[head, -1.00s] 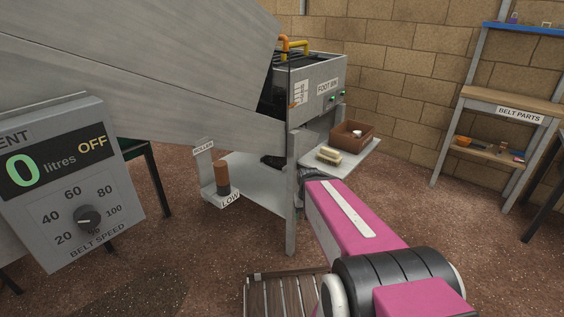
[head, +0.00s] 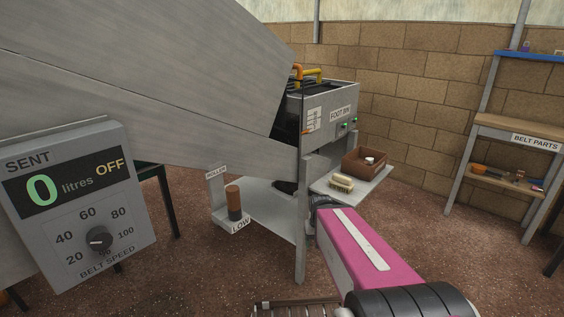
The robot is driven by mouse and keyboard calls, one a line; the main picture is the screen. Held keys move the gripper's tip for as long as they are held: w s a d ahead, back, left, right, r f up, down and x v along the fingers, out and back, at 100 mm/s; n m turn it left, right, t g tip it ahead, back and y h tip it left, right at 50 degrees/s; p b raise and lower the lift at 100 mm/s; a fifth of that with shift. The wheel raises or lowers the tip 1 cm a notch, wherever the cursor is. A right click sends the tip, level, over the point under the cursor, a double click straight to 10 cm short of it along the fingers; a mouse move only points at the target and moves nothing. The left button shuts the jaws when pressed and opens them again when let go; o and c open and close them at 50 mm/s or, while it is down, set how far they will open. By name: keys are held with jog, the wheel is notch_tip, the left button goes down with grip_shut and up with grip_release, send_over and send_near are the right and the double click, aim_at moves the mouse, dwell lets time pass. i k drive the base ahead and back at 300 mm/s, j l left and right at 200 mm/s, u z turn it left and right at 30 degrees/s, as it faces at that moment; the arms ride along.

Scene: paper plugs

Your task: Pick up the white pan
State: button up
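I cannot make out a white pan for certain. A small white round thing (head: 369,160) sits in the brown box (head: 372,171) on the grey side shelf; it is too small to tell what it is. My pink arm reaches forward from the bottom right, toward the area below that shelf. My gripper is not visible; the far end of the arm is hidden behind its own pink link.
A brush (head: 341,183) lies beside the box. A brown roller (head: 234,203) stands on a low grey shelf (head: 262,213). The control panel (head: 78,205) is near at left. A BELT PARTS rack (head: 515,134) stands at right. Open floor lies between.

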aim_at(288, 190)
jog(key=i+l+z, duration=0.1)
jog(key=l+z, duration=0.3)
jog(key=i+l+z, duration=0.35)
jog(key=l, duration=0.25)
jog(key=i+l+z, duration=0.35)
jog(key=i+l, duration=0.15)
jog(key=i+l+z, duration=0.35)
jog(key=i, duration=0.2)
jog(key=i+u, duration=0.35)
jog(key=i+l+u, duration=0.15)
jog(key=i+u, duration=0.25)
jog(key=i, duration=0.15)
jog(key=i+l+u, duration=0.35)
jog(key=i+u, duration=0.45)
jog(key=i+l+u, duration=0.1)
jog(key=u, duration=0.3)
jog(key=i+l+u, duration=0.25)
jog(key=i+u, duration=0.2)
jog(key=i+l+u, duration=0.2)
jog(key=u, duration=0.25)
jog(key=i+l+u, duration=0.15)
jog(key=l, duration=0.25)
